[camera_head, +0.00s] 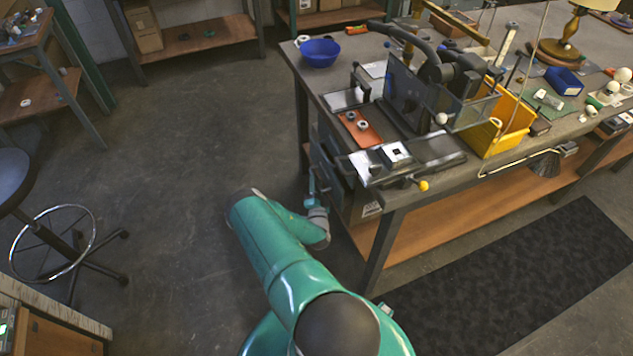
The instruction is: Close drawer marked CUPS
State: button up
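A dark grey drawer unit (332,172) hangs under the near left corner of the workbench, with its fronts facing left. I cannot read a CUPS marking, so I cannot tell which drawer it is or how far it stands out. A pale label (371,209) shows on the unit's near side, too small to read. My teal arm reaches up from the bottom and bends right. My gripper (312,182) is at the drawer fronts, small and partly hidden by my wrist. Whether it touches a drawer or handle, and whether its fingers are open, is unclear.
The workbench (300,62) holds a blue bowl (320,52), a dark machine (410,90), a yellow bin (498,120) and a lamp (565,40). A table leg (382,250) stands right of my arm. A stool (50,225) is at left. The floor between is clear.

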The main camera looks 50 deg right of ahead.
aim_at(326, 181)
jog(key=shift+w+d+r, duration=0.15)
jog(key=shift+w+d, duration=0.25)
jog(key=shift+d, duration=0.15)
grip_shut()
jog(key=shift+s+d, duration=0.55)
jog(key=shift+d, duration=0.3)
jog(key=shift+s+d, duration=0.5)
jog(key=shift+d, duration=0.3)
